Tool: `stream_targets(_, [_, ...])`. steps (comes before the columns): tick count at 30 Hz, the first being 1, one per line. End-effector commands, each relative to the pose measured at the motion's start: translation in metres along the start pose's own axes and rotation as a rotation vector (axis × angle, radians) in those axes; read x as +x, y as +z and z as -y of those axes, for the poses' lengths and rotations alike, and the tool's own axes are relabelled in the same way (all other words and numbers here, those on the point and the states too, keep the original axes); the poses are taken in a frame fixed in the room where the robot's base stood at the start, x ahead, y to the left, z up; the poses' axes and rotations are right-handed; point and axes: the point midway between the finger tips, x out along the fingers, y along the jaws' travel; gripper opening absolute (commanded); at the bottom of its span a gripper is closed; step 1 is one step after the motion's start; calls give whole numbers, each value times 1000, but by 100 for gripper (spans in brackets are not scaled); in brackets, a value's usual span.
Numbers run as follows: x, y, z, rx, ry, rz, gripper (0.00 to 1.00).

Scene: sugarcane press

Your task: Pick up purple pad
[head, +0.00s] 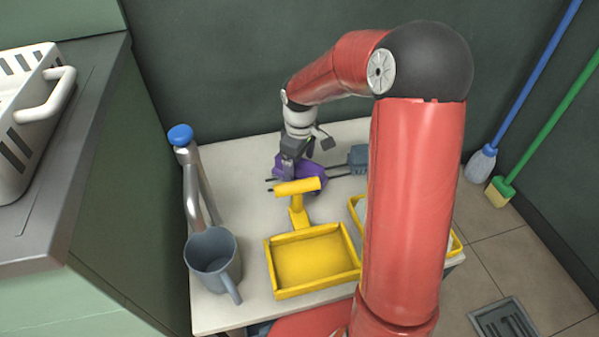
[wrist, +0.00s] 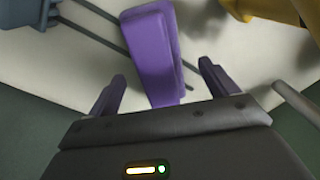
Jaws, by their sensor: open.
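The purple pad (wrist: 152,55) lies on the white table in the wrist view, its near end reaching between my two fingers. My gripper (wrist: 163,88) is open, with one finger on each side of the pad and a gap showing on both sides. In the head view the purple pad (head: 308,176) is at the back of the table, partly hidden by my gripper (head: 287,172), which points down over it.
A yellow tray (head: 313,262) with an upright yellow handle piece stands in front of the pad. A grey jug (head: 213,262) and a blue-topped metal post (head: 190,175) are at the left. Dark rods run beside the pad to a blue-grey block (head: 358,157).

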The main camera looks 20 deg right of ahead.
Motion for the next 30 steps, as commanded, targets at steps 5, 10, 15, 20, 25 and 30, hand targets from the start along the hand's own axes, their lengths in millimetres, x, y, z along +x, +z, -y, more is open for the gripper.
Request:
stream_targets(5, [30, -2, -1, -1, -5, 4, 85])
stream_targets(10, [41, -3, -2, -1, -1, 2, 85])
stream_targets(15, [40, -3, -2, -1, -1, 1, 83])
stream_targets(20, [40, -3, -2, 0, -1, 1, 62])
stream_targets(25, [40, -3, -2, 0, -1, 1, 40])
stream_targets(30, [40, -3, -2, 0, 0, 1, 31])
